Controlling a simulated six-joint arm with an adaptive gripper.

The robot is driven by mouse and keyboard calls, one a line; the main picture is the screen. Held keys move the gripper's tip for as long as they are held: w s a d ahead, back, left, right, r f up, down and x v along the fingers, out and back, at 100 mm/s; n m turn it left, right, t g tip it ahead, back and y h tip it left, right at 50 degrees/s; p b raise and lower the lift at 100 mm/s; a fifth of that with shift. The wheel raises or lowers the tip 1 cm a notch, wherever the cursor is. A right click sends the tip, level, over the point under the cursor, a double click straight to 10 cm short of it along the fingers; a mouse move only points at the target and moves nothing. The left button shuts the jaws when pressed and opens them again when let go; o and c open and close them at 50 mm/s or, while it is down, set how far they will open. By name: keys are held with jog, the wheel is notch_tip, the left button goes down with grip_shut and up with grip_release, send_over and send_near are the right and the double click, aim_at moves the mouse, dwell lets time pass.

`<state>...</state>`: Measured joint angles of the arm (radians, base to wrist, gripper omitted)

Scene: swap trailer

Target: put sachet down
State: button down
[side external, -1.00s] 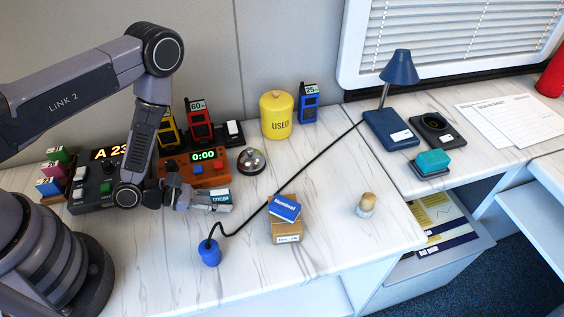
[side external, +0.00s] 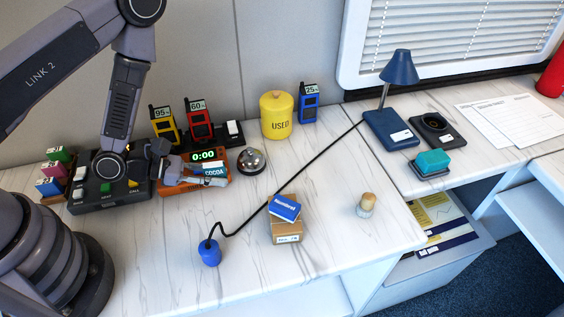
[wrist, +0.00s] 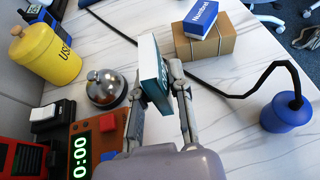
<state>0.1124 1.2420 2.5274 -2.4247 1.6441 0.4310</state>
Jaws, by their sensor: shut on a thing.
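The sachet (side external: 215,170) is a small teal-and-white packet marked COCOA. My gripper (side external: 222,179) is shut on it and holds it in front of the orange timer box. In the wrist view the sachet (wrist: 152,72) stands edge-on between the fingertips of my gripper (wrist: 168,85), with open white counter beyond it. I cannot tell how high it is above the counter.
The orange timer (side external: 190,187) reads 0:00. A silver bell (side external: 252,160) and yellow USED canister (side external: 276,116) stand close by. A cardboard box (side external: 287,231) with a blue packet (side external: 285,207) on it and a blue corded pot (side external: 209,253) stand in front. The middle counter is clear.

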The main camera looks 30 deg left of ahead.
jog(key=w+d+r+m+g+h, duration=0.2)
jog(key=w+d+r+m+g, duration=0.1)
jog(key=d, duration=0.1)
jog(key=m+g, duration=0.5)
send_over(310, 174)
jog(key=shift+h, duration=0.3)
notch_tip(310, 174, down, 8)
jog(key=shift+s+a+r, duration=0.1)
jog(key=shift+a, duration=0.05)
jog(key=shift+f, duration=1.85)
jog(key=shift+f, duration=0.1)
jog(key=c, duration=1.1)
grip_release()
jog(key=shift+o, duration=0.2)
